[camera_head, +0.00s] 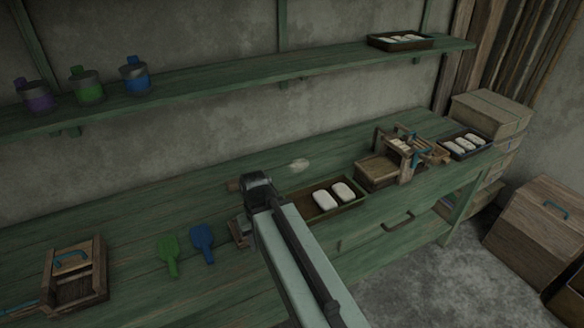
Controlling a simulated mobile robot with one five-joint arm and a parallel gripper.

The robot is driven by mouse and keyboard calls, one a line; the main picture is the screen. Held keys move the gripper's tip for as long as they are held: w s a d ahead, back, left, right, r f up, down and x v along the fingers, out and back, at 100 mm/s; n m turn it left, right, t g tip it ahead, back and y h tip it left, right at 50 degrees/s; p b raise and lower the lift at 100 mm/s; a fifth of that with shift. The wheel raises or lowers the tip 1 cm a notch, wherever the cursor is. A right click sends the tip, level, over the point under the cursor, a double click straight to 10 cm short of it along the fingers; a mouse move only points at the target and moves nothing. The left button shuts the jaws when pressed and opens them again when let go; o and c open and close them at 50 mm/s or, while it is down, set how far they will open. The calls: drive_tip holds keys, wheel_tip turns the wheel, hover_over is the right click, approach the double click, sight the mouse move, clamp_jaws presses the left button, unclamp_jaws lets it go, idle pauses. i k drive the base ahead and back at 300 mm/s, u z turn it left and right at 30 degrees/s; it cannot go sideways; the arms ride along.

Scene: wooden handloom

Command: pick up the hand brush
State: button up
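A small brown and grey block-like thing (239,231) lies on the green workbench (140,215), just left of my arm and partly hidden by it. It may be the hand brush, but I cannot tell for sure. My gripper (257,183) is over the bench, beyond this thing. Its fingers are dark and seen from behind, so I cannot tell whether they are open or hold anything. A blue paddle-shaped tool (202,238) and a green one (169,254) lie farther left, apart from the gripper.
A tray (361,195) with white blocks is right of my arm. A wooden frame device (405,160) stands beyond it. A wooden box (75,295) is at left. A pale lump (299,165) lies at the back. The shelf (250,75) overhangs the bench.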

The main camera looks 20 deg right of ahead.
sight(232, 185)
drive_tip(key=u, duration=3.65)
drive_tip(key=k, duration=1.25)
drive_tip(key=z, duration=1.25)
drive_tip(key=i, duration=1)
